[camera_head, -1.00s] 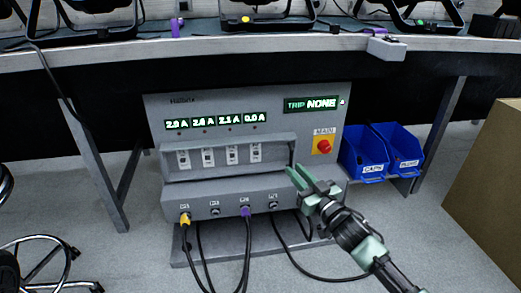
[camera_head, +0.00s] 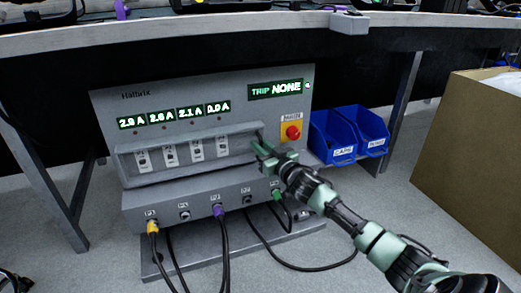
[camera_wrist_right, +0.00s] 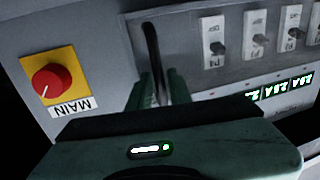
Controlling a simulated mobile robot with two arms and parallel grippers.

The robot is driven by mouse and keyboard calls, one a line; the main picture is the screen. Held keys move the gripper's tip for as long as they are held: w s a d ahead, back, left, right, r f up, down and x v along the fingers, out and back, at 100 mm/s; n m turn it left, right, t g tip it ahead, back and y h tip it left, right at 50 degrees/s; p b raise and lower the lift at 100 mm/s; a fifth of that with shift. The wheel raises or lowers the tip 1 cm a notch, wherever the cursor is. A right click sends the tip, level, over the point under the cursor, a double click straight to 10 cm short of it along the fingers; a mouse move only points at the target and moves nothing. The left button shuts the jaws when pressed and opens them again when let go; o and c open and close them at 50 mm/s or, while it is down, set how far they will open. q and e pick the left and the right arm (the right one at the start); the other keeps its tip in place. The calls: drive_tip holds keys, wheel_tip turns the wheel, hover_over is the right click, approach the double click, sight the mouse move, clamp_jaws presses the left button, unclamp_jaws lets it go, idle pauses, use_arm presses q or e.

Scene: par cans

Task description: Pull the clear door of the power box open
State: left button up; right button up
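The grey power box (camera_head: 205,85) stands under the bench in the head view. Its clear door covers a row of white breaker switches (camera_head: 196,148); the clear pane itself is hard to make out. The door's dark upright handle (camera_wrist_right: 152,48) is at the end of the row beside the red main knob, in the right wrist view. My right gripper (camera_head: 264,149) is at this handle. Its green fingers (camera_wrist_right: 160,88) are close together on either side of the handle's near end and look shut on it. The door looks closed or nearly so. My left gripper is not in view.
The red main knob (camera_head: 293,132) on its yellow plate is close to my right gripper. Blue bins (camera_head: 333,140) stand to the right, then a cardboard box (camera_head: 470,150). Cables plug into the lower front (camera_head: 200,205). The bench edge (camera_head: 200,35) overhangs above.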

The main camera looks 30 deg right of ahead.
clamp_jaws()
idle(1.4)
